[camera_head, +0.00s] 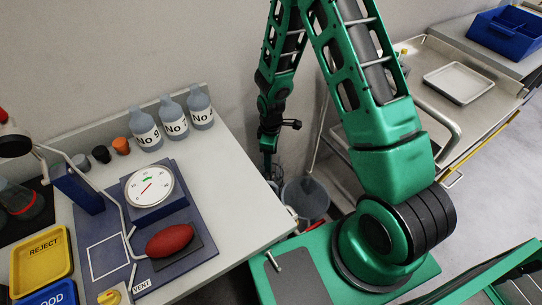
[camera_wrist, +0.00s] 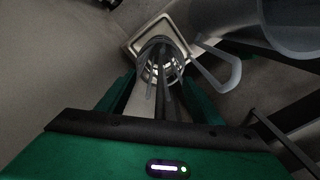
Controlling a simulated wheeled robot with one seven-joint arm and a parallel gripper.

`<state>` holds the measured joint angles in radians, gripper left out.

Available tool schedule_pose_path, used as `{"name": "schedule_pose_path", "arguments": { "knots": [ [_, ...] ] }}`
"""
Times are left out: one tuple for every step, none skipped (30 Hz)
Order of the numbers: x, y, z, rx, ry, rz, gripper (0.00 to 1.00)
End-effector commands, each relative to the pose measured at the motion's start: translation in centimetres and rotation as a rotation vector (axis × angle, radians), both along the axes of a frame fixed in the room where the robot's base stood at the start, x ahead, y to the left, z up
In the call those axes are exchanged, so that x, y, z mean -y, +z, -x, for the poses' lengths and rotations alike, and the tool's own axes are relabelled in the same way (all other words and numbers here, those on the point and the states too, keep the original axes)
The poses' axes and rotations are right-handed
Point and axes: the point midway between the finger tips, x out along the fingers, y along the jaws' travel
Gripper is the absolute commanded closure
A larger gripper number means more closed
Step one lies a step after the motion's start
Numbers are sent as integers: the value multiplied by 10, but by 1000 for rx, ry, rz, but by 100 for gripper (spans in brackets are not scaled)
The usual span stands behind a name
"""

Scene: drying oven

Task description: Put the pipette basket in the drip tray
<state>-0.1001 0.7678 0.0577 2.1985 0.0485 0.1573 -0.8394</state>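My gripper (camera_head: 268,158) hangs low between the white bench and the steel cart, small and partly dark in the head view. In the wrist view, a round wire basket (camera_wrist: 175,68) holding pale upright rods lies in line with my gripper (camera_wrist: 160,98). Whether the fingers touch or hold it is too dark to tell. A pale rimmed tray (camera_wrist: 133,47) shows behind the basket; I cannot tell whether the basket is in it or above it. A shallow white tray (camera_head: 460,83) lies on the steel cart. The basket is not clear in the head view.
The steel cart (camera_head: 412,62) has a tube handle. A grey bucket (camera_head: 306,198) stands on the floor below my gripper. The white bench (camera_head: 228,165) carries several bottles, a gauge (camera_head: 150,188) and a red bulb (camera_head: 170,240). A blue bin (camera_head: 508,32) is at the far right.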

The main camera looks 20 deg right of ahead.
Motion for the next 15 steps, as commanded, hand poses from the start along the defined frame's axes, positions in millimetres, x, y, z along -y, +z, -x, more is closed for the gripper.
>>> {"name": "schedule_pose_path", "arguments": {
  "knots": [
    [0,0,0,0,0,0,27],
    [0,0,0,-1,0,-1,27],
    [0,0,0,-1,0,-1,27],
    [0,0,0,-1,0,-1,27],
    [0,0,0,-1,0,-1,27],
    [0,0,0,-1,0,-1,27],
    [0,0,0,-1,0,-1,27],
    [0,0,0,-1,0,-1,27],
    [0,0,0,-1,0,-1,27],
    [0,1,0,-1,0,-1,27],
    [0,1,0,0,0,0,27],
    [0,3,0,0,0,0,27],
    [0,5,0,0,0,0,27],
    [0,7,0,0,0,0,27],
    [0,11,0,1,0,0,27]
  ]
}}
